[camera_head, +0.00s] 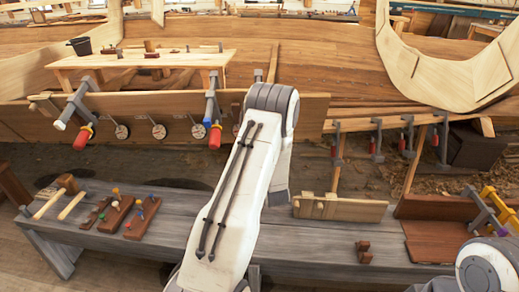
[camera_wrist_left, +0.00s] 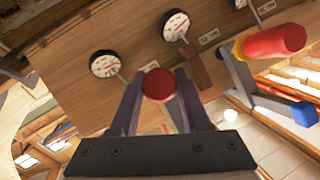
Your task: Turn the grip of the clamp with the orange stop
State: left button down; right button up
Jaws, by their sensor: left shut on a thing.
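Three grey clamps sit along the wooden plank (camera_head: 140,105) on the hull. The left one has a white stop (camera_head: 60,125) and a red grip (camera_head: 82,139). The middle one has a blue stop (camera_head: 208,121) and a red grip (camera_head: 215,137). The third clamp (camera_head: 258,75) shows only its top beside my arm; its stop is hidden. In the left wrist view my left gripper (camera_wrist_left: 158,88) is shut on a red grip (camera_wrist_left: 159,84), seen end-on. The blue-stop clamp (camera_wrist_left: 302,112) is to its right. No orange stop is visible. My right gripper is out of view.
Round dials (camera_wrist_left: 103,64) hang on the plank close to the gripper. The neighbouring red grip (camera_wrist_left: 275,42) sticks out on the right. Below stands a grey bench (camera_head: 100,232) with mallets (camera_head: 68,184) and small tools. More clamps (camera_head: 376,140) are on the right.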

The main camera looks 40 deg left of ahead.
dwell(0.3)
pick_arm(q)
jog(key=shift+c, duration=1.9)
grip_release()
jog(key=b+v, duration=0.1)
jog(key=v, duration=0.9)
jog(key=shift+d, duration=0.2)
jog(key=shift+s, duration=0.15)
